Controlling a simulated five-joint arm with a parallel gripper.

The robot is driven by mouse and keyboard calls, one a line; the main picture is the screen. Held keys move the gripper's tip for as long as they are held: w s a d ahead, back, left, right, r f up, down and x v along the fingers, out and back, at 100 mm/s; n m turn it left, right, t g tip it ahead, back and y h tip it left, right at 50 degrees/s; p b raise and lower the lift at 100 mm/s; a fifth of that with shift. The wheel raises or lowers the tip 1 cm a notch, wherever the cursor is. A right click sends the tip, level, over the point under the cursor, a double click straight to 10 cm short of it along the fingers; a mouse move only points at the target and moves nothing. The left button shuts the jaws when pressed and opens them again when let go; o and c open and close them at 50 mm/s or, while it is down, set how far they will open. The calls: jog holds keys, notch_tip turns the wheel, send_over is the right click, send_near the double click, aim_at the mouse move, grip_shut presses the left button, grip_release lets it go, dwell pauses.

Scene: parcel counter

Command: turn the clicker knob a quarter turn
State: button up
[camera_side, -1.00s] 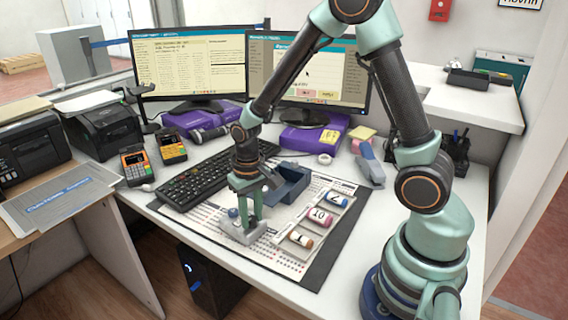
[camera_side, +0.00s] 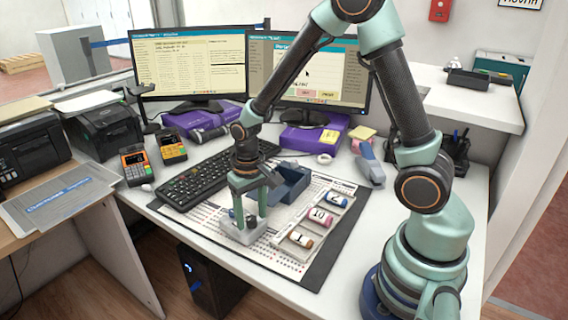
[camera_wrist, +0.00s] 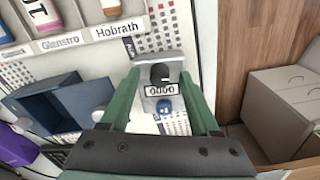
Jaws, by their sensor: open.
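The clicker (camera_side: 236,236) is a grey block on the paper-covered mat, with a counter window that appears to read 0000 in the wrist view. Its dark round knob (camera_wrist: 160,73) is at the far end of the window, and a blue button (camera_wrist: 165,106) is at the near end. My gripper (camera_side: 250,214) points down over the clicker, also seen in the wrist view (camera_wrist: 160,80). It is open and empty, with one green finger on each side of the knob and a gap to both. In the side view the fingers partly hide the knob and button.
A dark blue open tray (camera_side: 290,184) stands just behind the clicker. A keyboard (camera_side: 205,182) is behind on the left. The front of the mat (camera_side: 312,280) is clear.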

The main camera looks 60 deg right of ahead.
aim_at(254, 219)
notch_tip(254, 219, up, 12)
dwell(0.4)
jog(key=shift+s, duration=0.15)
jog(key=s+r+n+t, duration=0.3)
jog(key=s+r+t, duration=0.2)
jog(key=s+r, duration=0.2)
jog(key=shift+s+d+r, duration=0.35)
jog(key=shift+r, duration=0.3)
